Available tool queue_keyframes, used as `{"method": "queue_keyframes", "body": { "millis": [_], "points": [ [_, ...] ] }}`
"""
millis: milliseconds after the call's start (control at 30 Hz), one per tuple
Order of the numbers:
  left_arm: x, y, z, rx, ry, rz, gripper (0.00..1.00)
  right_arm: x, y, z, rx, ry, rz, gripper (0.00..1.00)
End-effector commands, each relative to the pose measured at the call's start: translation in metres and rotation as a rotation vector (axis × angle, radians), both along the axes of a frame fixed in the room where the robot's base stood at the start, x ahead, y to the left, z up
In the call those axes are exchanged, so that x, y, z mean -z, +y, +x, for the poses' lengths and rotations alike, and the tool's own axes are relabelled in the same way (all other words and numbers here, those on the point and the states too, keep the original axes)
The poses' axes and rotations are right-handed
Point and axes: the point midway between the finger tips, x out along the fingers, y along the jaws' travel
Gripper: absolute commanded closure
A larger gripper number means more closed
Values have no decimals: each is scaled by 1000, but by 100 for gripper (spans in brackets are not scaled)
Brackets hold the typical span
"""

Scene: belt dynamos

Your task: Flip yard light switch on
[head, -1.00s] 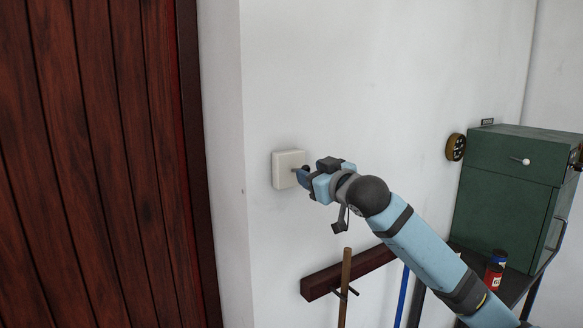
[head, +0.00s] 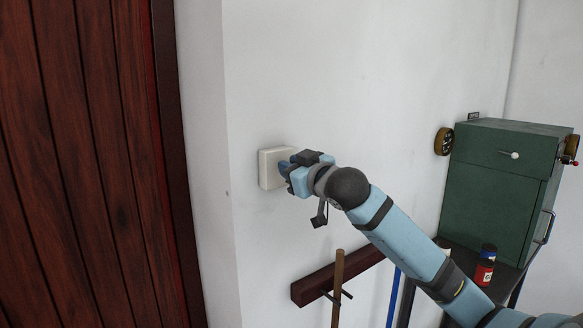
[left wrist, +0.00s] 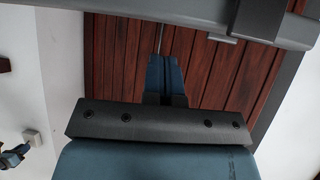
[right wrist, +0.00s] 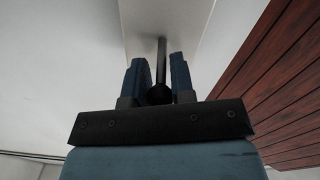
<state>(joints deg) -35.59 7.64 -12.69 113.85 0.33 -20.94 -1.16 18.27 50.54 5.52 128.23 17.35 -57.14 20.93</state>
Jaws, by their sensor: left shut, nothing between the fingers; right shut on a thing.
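The yard light switch is a pale square box (head: 267,169) on the white wall, just right of the wall corner. My right gripper (head: 285,171) is at the box's right side and covers part of its front. In the right wrist view, a dark lever with a round knob (right wrist: 161,52) sticks out from the pale box (right wrist: 137,22). The right fingers (right wrist: 158,78) are on either side of the lever and shut on it near its knob. My left gripper (left wrist: 165,75) is shut and empty, away from the switch. The box also shows small in the left wrist view (left wrist: 33,138).
A dark red plank door (head: 80,160) fills the left. A dark wooden rail (head: 312,287) with a handle leaning at it (head: 338,285) is below my right arm. A green cabinet (head: 495,190) and a red jar (head: 484,272) stand on a dark table at the right.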

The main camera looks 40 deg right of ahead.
Motion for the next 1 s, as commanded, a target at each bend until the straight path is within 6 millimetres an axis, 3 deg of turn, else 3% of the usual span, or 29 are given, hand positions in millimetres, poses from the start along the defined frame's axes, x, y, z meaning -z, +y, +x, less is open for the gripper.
{"method": "queue_keyframes", "body": {
  "millis": [233,533,900,933,1000],
  "points": [
    [-5,0,0,0,0,0,100,-2,0,0,1,9,1,100],
    [-41,5,0,-14,-3,1,100,-11,-1,3,1,120,14,100],
    [-27,3,-4,-44,26,-17,100,-5,-1,3,1,155,17,100],
    [-27,3,-4,-43,26,-16,100,-5,-1,3,1,155,17,71],
    [-28,4,-4,-42,25,-14,100,-6,-1,3,1,155,17,55]
  ]
}}
